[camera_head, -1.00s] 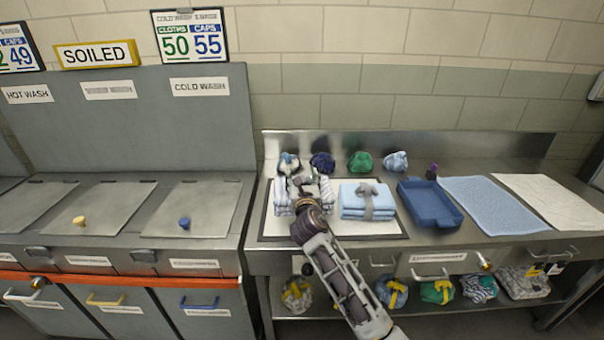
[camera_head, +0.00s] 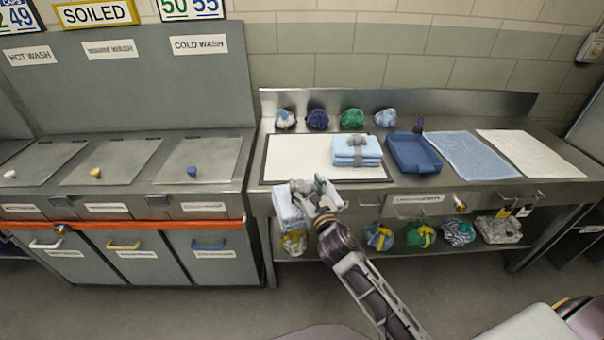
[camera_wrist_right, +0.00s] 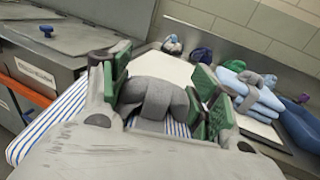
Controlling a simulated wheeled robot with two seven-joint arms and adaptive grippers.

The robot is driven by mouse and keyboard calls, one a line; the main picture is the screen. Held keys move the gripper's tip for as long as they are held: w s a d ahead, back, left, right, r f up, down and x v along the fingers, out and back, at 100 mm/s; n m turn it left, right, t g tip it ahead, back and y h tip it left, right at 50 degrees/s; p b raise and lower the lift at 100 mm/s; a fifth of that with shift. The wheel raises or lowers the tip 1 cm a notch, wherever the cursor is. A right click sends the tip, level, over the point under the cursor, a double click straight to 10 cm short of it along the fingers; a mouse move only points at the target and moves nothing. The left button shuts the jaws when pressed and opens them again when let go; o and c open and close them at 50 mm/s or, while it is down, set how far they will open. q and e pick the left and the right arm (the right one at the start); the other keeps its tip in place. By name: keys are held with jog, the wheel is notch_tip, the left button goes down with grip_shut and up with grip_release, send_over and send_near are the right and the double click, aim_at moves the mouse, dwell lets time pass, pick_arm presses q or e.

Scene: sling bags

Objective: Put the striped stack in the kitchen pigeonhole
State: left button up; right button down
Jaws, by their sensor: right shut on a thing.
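The striped stack (camera_head: 289,208) is white cloth with blue stripes, tied with a grey knotted band. It also shows in the right wrist view (camera_wrist_right: 48,122), with its grey knot (camera_wrist_right: 155,95) between the green-padded fingers. My right gripper (camera_head: 312,192) is shut on the knot and holds the stack off the table, in front of the counter's front edge. The gripper hides part of the stack. No kitchen pigeonhole label is readable; tied bundles sit on a shelf below the counter (camera_head: 345,248). My left gripper is not in view.
A light blue folded stack (camera_head: 357,152) stays on the white mat (camera_head: 290,160). A blue tray (camera_head: 413,154), a blue cloth (camera_head: 470,155) and a white cloth (camera_head: 530,152) lie to the right. Several small bundles line the counter's back. Lidded grey bins (camera_head: 115,160) stand at left.

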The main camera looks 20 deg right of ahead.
jog(key=s+f, duration=0.2)
jog(key=f, duration=0.1)
jog(key=s+d+f, duration=0.1)
jog(key=s+f, duration=0.2)
jog(key=shift+d, duration=0.15)
jog(key=shift+s+d+f, duration=0.1)
jog(key=shift+s+f, duration=0.15)
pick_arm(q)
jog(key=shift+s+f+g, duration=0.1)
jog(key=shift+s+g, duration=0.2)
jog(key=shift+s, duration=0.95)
